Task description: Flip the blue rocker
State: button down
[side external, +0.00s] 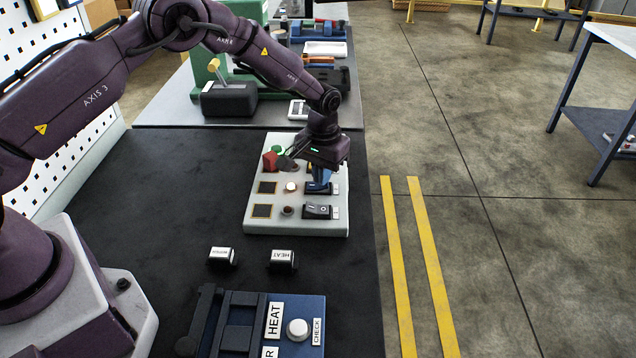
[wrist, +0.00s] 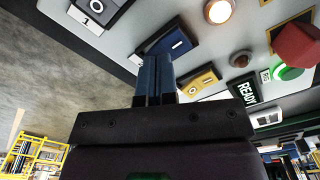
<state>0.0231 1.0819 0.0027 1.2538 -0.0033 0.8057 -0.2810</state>
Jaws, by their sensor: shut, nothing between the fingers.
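The blue rocker (wrist: 178,43) sits in a dark housing on the light grey control panel (side external: 262,222), with a white bar mark visible on its face in the wrist view. My gripper (wrist: 156,66) is shut and empty, its two bluish fingers side by side. The fingertips are at the blue rocker and cover part of it. I cannot tell whether they touch it. In the side view my gripper (side external: 319,182) points down over the panel's right side and mostly hides this rocker, so its tilt is unclear.
A black rocker (side external: 317,210) and a yellow rocker (wrist: 198,80) flank the blue one. A lit round lamp (side external: 291,187) and a red knob (side external: 270,161) are close by on the panel. Two labelled black blocks (side external: 282,260) lie on the dark mat, which is otherwise clear at left.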

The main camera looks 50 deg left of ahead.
aim_at(314, 194)
jog(key=shift+f, duration=0.4)
jog(key=shift+r, duration=3.55)
jog(key=shift+s+f+m+g, duration=0.2)
jog(key=shift+s+f, duration=0.15)
jog(key=shift+s, duration=0.25)
jog(key=shift+s+f+m+g, duration=0.1)
jog(key=shift+s+f+g, duration=0.15)
jog(key=shift+s, duration=0.35)
jog(key=s+a+r+m+t, duration=0.1)
jog(key=s+r+t, duration=0.5)
jog(key=s+r, duration=1.9)
jog(key=s+m, duration=0.1)
jog(key=s, duration=0.3)
jog(key=shift+s, duration=0.15)
